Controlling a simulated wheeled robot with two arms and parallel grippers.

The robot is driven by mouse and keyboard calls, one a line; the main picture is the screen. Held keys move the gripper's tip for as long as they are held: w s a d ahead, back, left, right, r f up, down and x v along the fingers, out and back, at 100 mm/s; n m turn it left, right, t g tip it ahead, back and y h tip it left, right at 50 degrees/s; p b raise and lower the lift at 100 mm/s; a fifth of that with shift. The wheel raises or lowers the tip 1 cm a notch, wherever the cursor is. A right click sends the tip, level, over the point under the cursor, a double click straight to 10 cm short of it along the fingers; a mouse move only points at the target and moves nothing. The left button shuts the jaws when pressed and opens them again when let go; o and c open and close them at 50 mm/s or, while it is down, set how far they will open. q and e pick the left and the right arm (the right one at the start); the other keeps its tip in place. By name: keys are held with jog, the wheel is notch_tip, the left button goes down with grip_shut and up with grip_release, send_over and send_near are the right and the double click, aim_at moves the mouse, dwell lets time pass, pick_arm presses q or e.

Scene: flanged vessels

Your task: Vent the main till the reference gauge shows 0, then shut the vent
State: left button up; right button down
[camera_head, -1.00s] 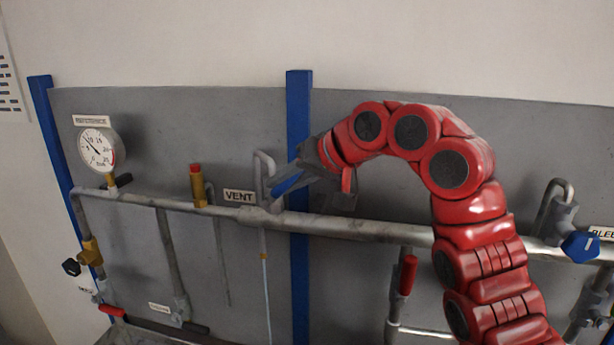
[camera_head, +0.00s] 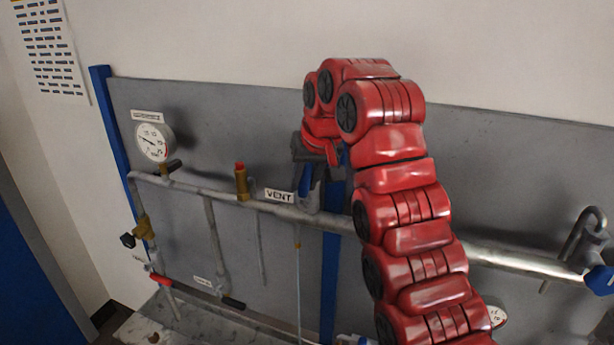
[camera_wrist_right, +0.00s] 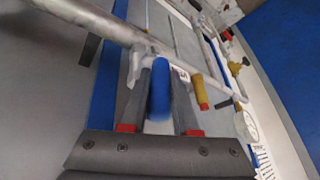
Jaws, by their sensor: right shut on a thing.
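The reference gauge (camera_head: 153,140) is at the upper left of the panel in the head view. Its needle points left, above the low end of the scale; the exact number is too small to read. The VENT label (camera_head: 279,196) is on the main pipe. Right of it, my right gripper (camera_head: 309,190) is at the vent valve. In the right wrist view the blue vent handle (camera_wrist_right: 160,88) is between my right fingers (camera_wrist_right: 159,100), which are shut on it. The valve body is mostly hidden by the gripper. My left gripper is not in view.
The main pipe (camera_head: 466,250) runs across the grey panel. A brass relief fitting (camera_head: 241,183) with a red cap stands left of the vent. A blue handle (camera_head: 598,280) is at the right edge. A thin pale vertical line (camera_head: 299,280) hangs below the vent.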

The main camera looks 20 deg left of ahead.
jog(key=shift+f, duration=0.15)
dwell(0.4)
jog(key=c, duration=0.7)
grip_release()
jog(key=shift+a, duration=0.15)
jog(key=shift+o, duration=0.2)
jog(key=shift+w, duration=0.1)
